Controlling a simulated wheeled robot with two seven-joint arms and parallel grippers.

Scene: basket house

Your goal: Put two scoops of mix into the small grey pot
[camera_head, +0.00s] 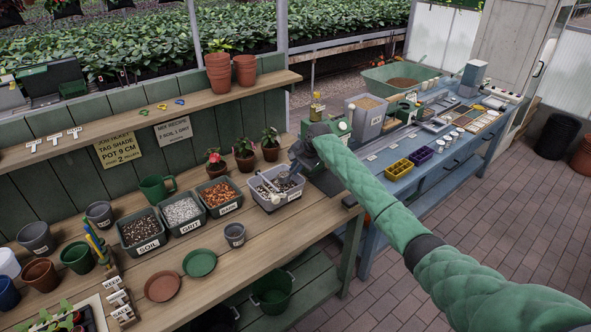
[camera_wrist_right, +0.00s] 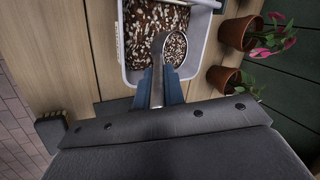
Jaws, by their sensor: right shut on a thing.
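The pale grey tub of speckled mix (camera_head: 262,204) stands on the wooden bench, right of the other tubs. My right gripper (camera_head: 296,160) is at this tub. In the right wrist view my right gripper (camera_wrist_right: 158,92) is shut on the handle of a metal scoop (camera_wrist_right: 158,66). The scoop's round bowl lies over the mix in the tub (camera_wrist_right: 198,52), with speckled mix showing inside its rim. I cannot tell how deep it sits. The small grey pot (camera_head: 235,238) stands upright on the bench, in front of the tubs. My left gripper is out of view.
Tubs of soil (camera_head: 142,232), grit (camera_head: 181,211) and bark (camera_head: 219,194) stand in a row left of the mix. Flowering pots (camera_head: 245,160) stand behind. Terracotta (camera_head: 163,286) and green saucers (camera_head: 199,263) lie in front. Other grey pots (camera_head: 36,238) stand at left.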

